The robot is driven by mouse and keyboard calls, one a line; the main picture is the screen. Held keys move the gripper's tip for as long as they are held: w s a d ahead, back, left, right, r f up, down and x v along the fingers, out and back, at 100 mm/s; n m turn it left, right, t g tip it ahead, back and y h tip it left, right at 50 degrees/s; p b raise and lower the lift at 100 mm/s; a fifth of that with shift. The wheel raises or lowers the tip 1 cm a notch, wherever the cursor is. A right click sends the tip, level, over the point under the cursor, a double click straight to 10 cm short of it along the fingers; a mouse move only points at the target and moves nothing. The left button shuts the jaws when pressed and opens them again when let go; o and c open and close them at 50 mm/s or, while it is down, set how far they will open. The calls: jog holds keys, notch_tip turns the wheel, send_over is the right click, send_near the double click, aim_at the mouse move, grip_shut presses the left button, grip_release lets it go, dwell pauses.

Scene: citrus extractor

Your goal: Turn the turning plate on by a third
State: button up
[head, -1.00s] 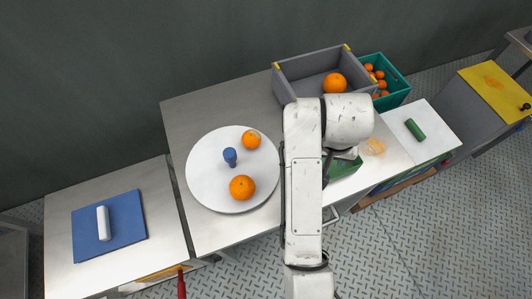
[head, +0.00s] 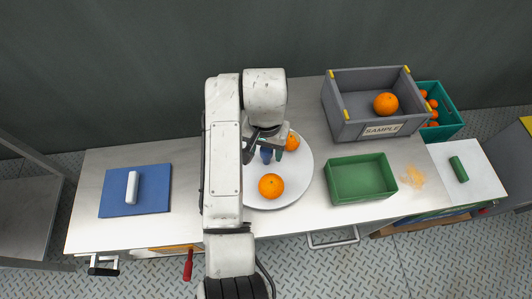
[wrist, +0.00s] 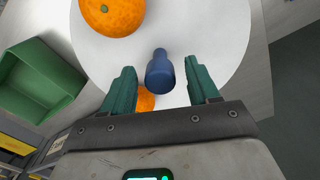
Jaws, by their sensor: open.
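The turning plate (head: 300,180) is a white disc on the steel table, partly hidden behind my arm in the head view; it also shows in the wrist view (wrist: 215,38). A blue peg (wrist: 160,70) stands up from it, mostly covered by my gripper in the head view. Two oranges lie on the plate: one nearer the front (head: 271,186), one behind the peg (head: 292,141). My gripper (wrist: 162,88) is open over the plate. In the wrist view the peg appears between its green fingers, touching neither; how low the fingertips are is unclear.
A green tray (head: 360,181) stands right of the plate. A grey SAMPLE crate (head: 348,122) with one orange (head: 386,104) is behind it, beside a teal crate (head: 447,122) of oranges. A blue mat (head: 152,196) with a white roll (head: 132,188) lies left.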

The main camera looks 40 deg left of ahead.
aim_at(266, 156)
jog(key=shift+f, duration=1.75)
jog(key=shift+c, duration=0.4)
grip_shut()
